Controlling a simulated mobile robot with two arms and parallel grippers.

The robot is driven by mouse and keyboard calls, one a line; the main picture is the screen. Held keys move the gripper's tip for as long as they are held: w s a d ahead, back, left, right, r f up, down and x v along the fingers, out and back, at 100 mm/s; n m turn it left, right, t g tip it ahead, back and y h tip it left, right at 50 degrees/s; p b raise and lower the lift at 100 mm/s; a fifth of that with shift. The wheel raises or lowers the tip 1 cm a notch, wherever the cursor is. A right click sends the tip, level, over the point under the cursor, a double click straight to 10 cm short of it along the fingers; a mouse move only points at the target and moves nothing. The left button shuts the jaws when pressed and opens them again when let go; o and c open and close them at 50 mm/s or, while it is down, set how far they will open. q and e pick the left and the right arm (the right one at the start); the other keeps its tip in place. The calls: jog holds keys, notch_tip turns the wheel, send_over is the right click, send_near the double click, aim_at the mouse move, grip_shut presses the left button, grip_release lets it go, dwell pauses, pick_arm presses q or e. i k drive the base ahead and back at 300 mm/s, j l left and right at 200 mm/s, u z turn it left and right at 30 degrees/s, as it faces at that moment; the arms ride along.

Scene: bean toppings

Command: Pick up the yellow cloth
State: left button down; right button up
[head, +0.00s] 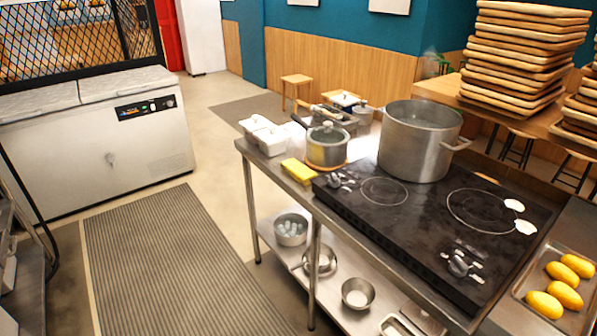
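The yellow cloth (299,171) lies folded on the near left part of the steel counter (258,163), close to its front edge. It sits just left of a small lidded pot (327,148) and near the left corner of the black cooktop (375,238). The cloth looks fully visible from above. Neither of my grippers shows in the head view.
A large steel pot (419,140) stands on the cooktop. White containers (263,137) stand left of the cloth. A tray (520,291) holds yellow items at right. The lower shelf (335,300) bears bowls. A striped mat (170,262) covers open floor.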

aim_at(300, 173)
jog(key=i+j+z, duration=0.1)
jog(key=i+j, duration=1.15)
jog(key=j, duration=0.1)
